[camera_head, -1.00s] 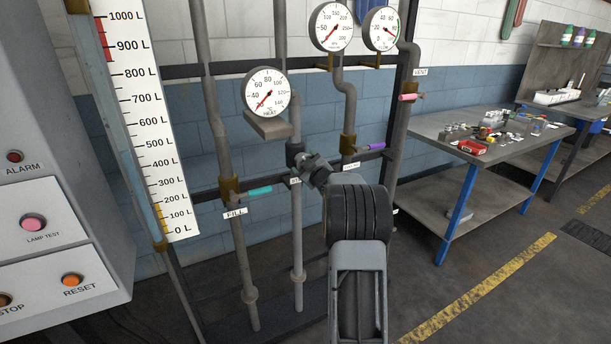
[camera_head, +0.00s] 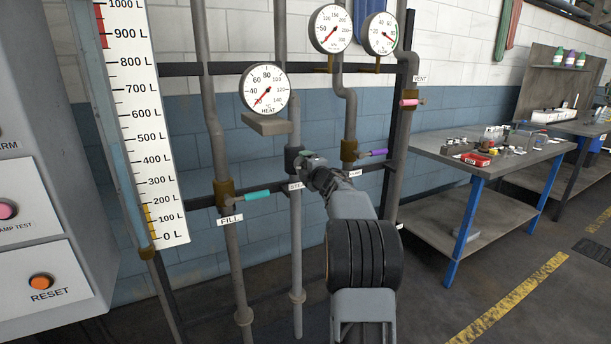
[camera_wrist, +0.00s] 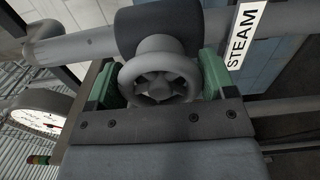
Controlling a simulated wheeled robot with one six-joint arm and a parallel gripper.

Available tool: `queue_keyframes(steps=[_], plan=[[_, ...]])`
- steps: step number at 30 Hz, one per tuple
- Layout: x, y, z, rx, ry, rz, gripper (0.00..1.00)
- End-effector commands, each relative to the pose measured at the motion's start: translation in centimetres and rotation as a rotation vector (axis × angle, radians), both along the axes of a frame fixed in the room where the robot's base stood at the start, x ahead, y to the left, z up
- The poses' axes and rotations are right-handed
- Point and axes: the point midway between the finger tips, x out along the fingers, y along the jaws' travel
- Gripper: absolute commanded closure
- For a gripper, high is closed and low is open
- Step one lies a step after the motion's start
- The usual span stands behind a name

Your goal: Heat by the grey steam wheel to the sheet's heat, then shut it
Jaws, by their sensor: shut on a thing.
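The grey steam wheel (camera_wrist: 160,78) sits on its valve on the vertical pipe, beside the STEAM label (camera_wrist: 243,35). My gripper (camera_wrist: 157,82) is shut on the wheel, with a green pad on each side of its rim. In the head view my gripper (camera_head: 311,165) is at the pipe and hides most of the wheel. The HEAT gauge (camera_head: 265,90) above has its red needle at the lower left, below the 40 mark. No heat sheet can be made out.
A teal FILL handle (camera_head: 257,195) is left of my gripper and a purple handle (camera_head: 373,153) is right. A pink VENT handle (camera_head: 411,102) is higher. Two more gauges (camera_head: 330,29) hang above. A workbench (camera_head: 440,150) stands right.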

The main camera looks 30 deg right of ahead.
Motion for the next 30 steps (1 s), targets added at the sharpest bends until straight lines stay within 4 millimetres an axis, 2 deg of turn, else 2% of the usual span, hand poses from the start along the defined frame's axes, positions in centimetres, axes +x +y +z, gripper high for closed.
queue_keyframes(steps=[6, 15, 30], plan=[[-0.01, 0.02, -0.27, -0.183, 0.024, 0.0, 0.47], [0.0, 0.03, -0.11, -0.363, 0.05, 0.0, 0.47], [0.02, 0.04, 0.03, -0.461, 0.064, 0.001, 0.47]])
